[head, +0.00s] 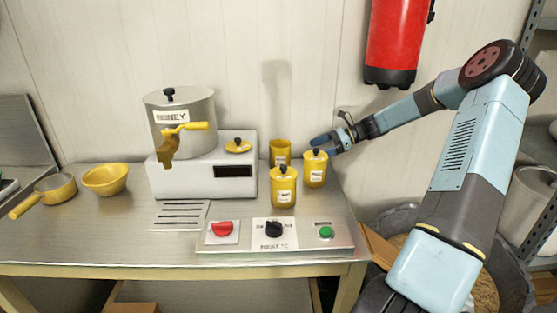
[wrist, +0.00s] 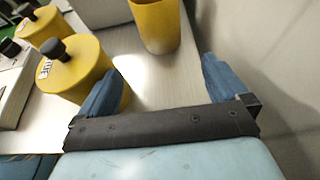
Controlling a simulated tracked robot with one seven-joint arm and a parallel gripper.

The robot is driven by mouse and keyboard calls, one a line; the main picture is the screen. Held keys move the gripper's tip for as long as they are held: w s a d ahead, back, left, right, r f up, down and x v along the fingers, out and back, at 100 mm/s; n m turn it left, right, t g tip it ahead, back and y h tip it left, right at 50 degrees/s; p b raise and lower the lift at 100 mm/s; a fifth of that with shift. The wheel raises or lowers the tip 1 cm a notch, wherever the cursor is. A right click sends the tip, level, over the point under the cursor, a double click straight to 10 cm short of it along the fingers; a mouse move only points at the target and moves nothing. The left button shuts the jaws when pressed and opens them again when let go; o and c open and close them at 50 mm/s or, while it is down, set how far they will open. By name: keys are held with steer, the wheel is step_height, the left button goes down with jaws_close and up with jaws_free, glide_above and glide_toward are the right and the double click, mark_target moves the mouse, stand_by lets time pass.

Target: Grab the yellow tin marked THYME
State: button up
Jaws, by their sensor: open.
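Three yellow tins stand on the metal table, and their labels are too small to read, so I cannot tell which says THYME. The back tin (head: 280,154) has no lid. The right tin (head: 315,174) and the front tin (head: 283,190) have black-knobbed lids. My gripper (head: 322,143) is open and empty, just above and behind the right tin. In the wrist view a lidded tin (wrist: 75,72) is beside my left finger, which overlaps it; contact is unclear. An open-topped tin (wrist: 156,25) stands ahead of the gap between the fingers (wrist: 165,85).
A white machine with a steel kettle (head: 185,115) stands left of the tins; a yellow lid (head: 238,146) lies on it. A control panel (head: 275,236) sits in front. A yellow bowl (head: 106,180) and pan (head: 55,188) are at left. A wall is close on the right.

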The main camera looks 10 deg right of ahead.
mark_target(284, 160)
steer(key=shift+a, duration=0.25)
steer(key=x, duration=1.3)
steer(key=shift+w+a+r, duration=0.1)
steer(key=shift+w+a, duration=0.1)
steer(key=shift+w, duration=0.05)
steer(key=c, duration=1.3)
steer(key=shift+r, duration=0.1)
